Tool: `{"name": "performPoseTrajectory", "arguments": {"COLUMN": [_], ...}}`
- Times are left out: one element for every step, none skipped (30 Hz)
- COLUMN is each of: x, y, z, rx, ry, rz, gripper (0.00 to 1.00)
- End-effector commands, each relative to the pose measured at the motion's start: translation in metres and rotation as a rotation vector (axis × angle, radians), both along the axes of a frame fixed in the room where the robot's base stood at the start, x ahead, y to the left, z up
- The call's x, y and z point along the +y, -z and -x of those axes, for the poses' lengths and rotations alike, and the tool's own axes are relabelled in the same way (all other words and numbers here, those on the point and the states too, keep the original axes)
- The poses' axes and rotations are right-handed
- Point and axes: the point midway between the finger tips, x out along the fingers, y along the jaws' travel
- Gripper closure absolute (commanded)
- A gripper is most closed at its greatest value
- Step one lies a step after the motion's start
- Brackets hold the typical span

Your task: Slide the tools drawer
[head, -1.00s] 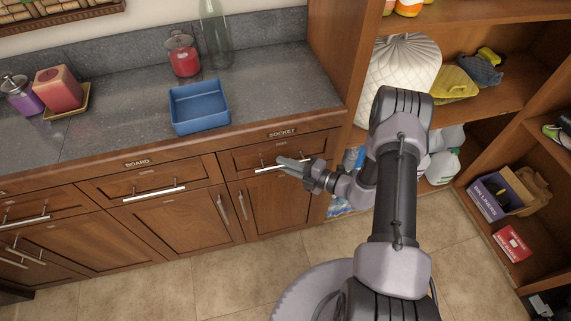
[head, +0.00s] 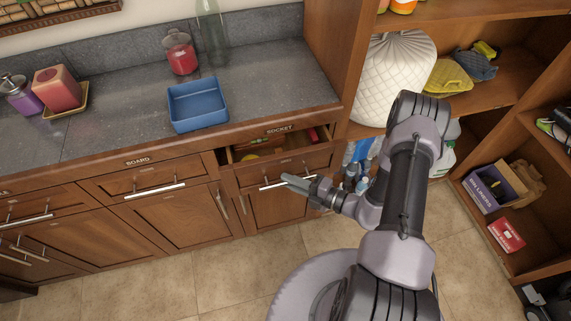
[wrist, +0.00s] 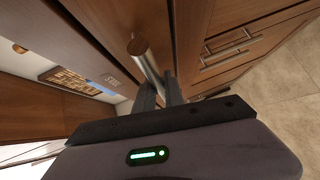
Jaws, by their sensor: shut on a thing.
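The drawer under the SOCKET label (head: 284,168) is partly pulled out in the head view. Some yellow, green and red items show inside it, too small to name for sure. My gripper (head: 290,180) is at the drawer's front, shut on its metal bar handle (head: 262,186). In the wrist view the handle (wrist: 146,58) runs between the two dark fingers of my gripper (wrist: 160,90). Part of the handle is hidden behind the fingers.
A blue tray (head: 198,105) stands on the grey counter above. The BOARD drawer (head: 150,178) to the left is closed. Bottles (head: 358,170) stand on the lower shelf to the right, near my arm.

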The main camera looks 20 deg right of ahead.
Motion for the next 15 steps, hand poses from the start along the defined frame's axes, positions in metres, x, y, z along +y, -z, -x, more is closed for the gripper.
{"name": "performPoseTrajectory", "arguments": {"x": [-0.001,-0.001,-0.001,-0.001,-0.001,-0.001,-0.001,-0.001,-0.001,-0.001,-0.001,0.000,0.000,0.000,0.000], "y": [-0.002,-0.002,-0.002,-0.002,-0.002,-0.001,-0.001,-0.002,-0.001,-0.001,-0.001,-0.001,-0.001,-0.001,-0.001], "z": [0.011,0.017,0.025,0.031,0.037,0.044,0.049,0.053,0.059,0.063,0.066,0.071,0.074,0.076,0.079], "rx": [0.004,0.003,0.003,0.002,0.002,0.001,0.001,0.001,0.000,0.001,0.001,0.001,0.000,0.000,0.000], "ry": [0.004,0.004,0.005,0.005,0.004,0.003,0.003,0.004,0.003,0.004,0.003,0.002,0.003,0.003,0.002], "rz": [-0.003,-0.004,-0.003,-0.003,-0.003,-0.002,-0.002,-0.004,-0.002,-0.001,-0.001,-0.002,-0.002,-0.002,-0.001], "gripper": [1.00,1.00,1.00,1.00,1.00,1.00,1.00,1.00,1.00,1.00,1.00,1.00,1.00,1.00,1.00]}}
